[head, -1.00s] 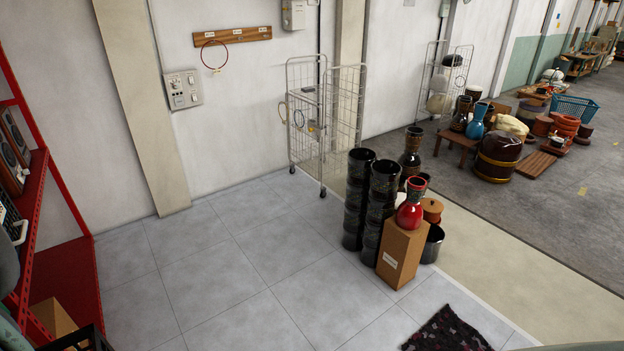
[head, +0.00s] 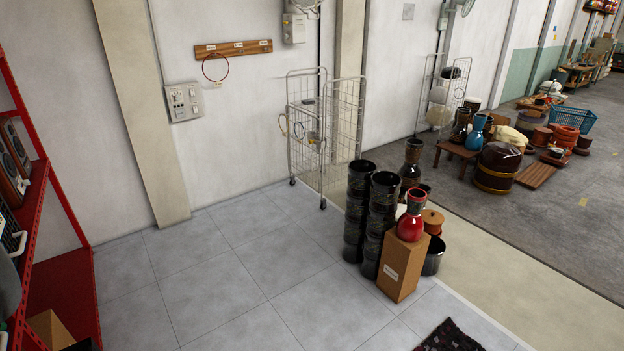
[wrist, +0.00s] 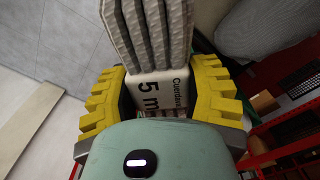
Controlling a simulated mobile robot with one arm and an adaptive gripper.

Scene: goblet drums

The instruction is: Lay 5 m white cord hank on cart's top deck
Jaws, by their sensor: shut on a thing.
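The cord hank (wrist: 150,30) shows in the wrist view as thick pale grey-white strands with a white band label reading "Cuerdas" and "5 m". My gripper (wrist: 160,92) has its yellow ribbed fingers shut on the hank at its label, one finger on each side. The hank's other end is hidden behind my gripper's body. In the head view, a wire-mesh cart (head: 345,120) on casters stands near the wall, with small hoops hanging at its left side. Its deck surfaces are hard to make out. Neither hank nor gripper is clear in the head view.
A red shelf rack (head: 62,270) stands at the left. Stacked black drums (head: 358,210) and a cardboard box (head: 401,268) bearing a red goblet drum (head: 411,222) stand right of the cart. A dark rug (head: 450,337) lies in front. The tiled floor (head: 225,255) before the cart is clear.

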